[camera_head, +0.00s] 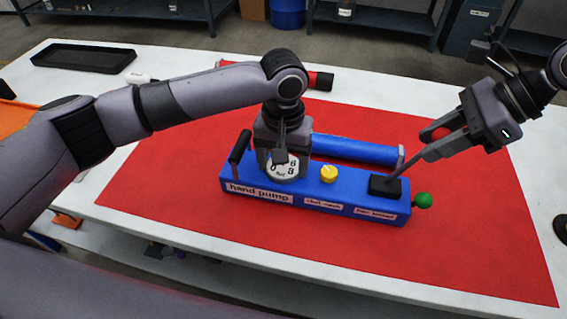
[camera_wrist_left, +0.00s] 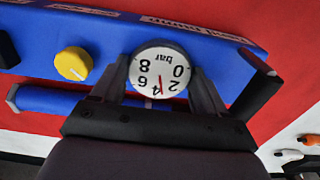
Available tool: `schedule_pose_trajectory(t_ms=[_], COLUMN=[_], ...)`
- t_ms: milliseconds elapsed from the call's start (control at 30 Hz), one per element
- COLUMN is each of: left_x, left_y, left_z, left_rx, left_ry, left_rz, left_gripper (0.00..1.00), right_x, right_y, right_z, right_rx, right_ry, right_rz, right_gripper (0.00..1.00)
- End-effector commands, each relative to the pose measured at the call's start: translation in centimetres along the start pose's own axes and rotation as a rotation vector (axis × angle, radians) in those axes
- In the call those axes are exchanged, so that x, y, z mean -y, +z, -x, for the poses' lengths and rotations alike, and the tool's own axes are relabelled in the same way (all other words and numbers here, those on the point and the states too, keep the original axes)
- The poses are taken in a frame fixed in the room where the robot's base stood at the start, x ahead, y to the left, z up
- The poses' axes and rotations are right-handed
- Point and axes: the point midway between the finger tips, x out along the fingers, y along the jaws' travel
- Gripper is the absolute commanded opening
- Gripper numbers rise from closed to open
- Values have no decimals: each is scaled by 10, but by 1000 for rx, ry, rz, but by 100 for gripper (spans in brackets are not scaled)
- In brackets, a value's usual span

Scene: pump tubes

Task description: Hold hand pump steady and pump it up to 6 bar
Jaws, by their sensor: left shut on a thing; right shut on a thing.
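The blue hand pump (camera_head: 345,197) lies on the red mat, with a labelled front face and a blue cylinder (camera_head: 355,150) behind it. My left gripper (camera_head: 281,160) points down at its left part, with its fingers on either side of the round white gauge (camera_head: 284,167), gripping it. In the left wrist view the gauge (camera_wrist_left: 160,70) appears upside down, its red needle between 2 and 4, nearer 4. My right gripper (camera_head: 432,146) is shut on the pump lever (camera_head: 405,171), near its red knob (camera_head: 435,133). The lever leans up and right from a black block (camera_head: 384,186).
A yellow knob (camera_head: 328,173) sits on the pump top and a green ball (camera_head: 422,200) at its right end. A black tray (camera_head: 84,57) and a red-and-black item (camera_head: 320,80) lie behind. The red mat (camera_head: 480,240) is clear in front and right.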

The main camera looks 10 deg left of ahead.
Motion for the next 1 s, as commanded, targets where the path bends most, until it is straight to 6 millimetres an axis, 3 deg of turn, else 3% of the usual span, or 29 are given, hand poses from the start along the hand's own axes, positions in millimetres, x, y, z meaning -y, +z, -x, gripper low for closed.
schedule_pose_trajectory(t_ms=[400, 1000], left_x=[-3, -2], left_y=[0, -1], left_z=[2, 2], left_rx=[-4, -4], left_ry=[8, 8], left_rz=[-4, -2], left_gripper=[4, 4], right_x=[-2, -2], right_y=[-14, -5], right_z=[-4, -1], right_rx=[47, 36], right_ry=[14, 12], right_rz=[-10, 1], right_gripper=[4, 4])
